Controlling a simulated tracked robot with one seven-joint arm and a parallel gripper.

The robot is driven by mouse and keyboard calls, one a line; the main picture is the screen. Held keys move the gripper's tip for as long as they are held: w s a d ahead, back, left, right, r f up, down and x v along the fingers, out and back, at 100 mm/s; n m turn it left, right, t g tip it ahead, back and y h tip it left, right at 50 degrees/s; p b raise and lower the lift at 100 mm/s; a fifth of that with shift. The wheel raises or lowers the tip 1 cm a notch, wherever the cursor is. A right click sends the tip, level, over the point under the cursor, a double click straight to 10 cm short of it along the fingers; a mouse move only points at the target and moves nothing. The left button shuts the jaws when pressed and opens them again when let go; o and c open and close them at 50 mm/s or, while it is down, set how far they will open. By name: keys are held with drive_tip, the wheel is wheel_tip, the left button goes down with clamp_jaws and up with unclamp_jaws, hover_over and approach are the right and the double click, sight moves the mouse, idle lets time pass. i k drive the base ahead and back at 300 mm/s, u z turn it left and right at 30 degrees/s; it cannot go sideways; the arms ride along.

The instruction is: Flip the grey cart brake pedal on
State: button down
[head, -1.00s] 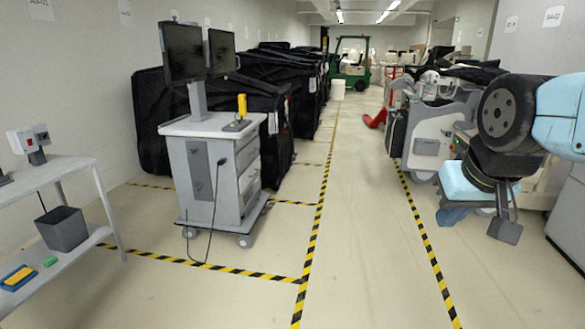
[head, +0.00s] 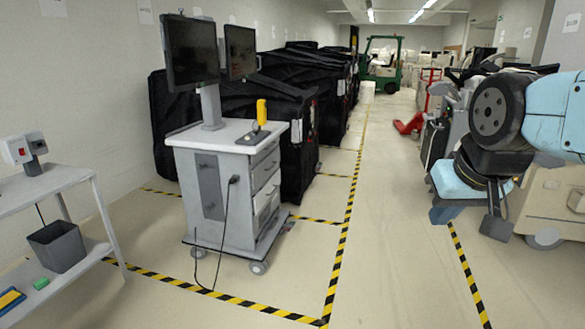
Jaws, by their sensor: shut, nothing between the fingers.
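A grey cart (head: 206,186) with drawers, two monitors and small castors stands left of centre. No brake pedal can be made out on its low base (head: 225,255); the castors are small in this view. My gripper (head: 446,215) hangs at the right side of the picture, pointing down, shut and empty. It is well to the right of the grey cart, in the air and touching nothing visible. Its fingertips are small and partly blended with the wrist parts.
Black covered carts (head: 285,135) line the left wall behind the grey cart. A metal table (head: 62,182) with a grey bin (head: 58,245) stands at the left. A cable hangs beside the cart. The taped aisle (head: 390,230) is clear; a beige cart (head: 550,205) stands right.

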sight(290, 227)
drive_tip(key=u, duration=0.15)
drive_tip(key=i, duration=3.5)
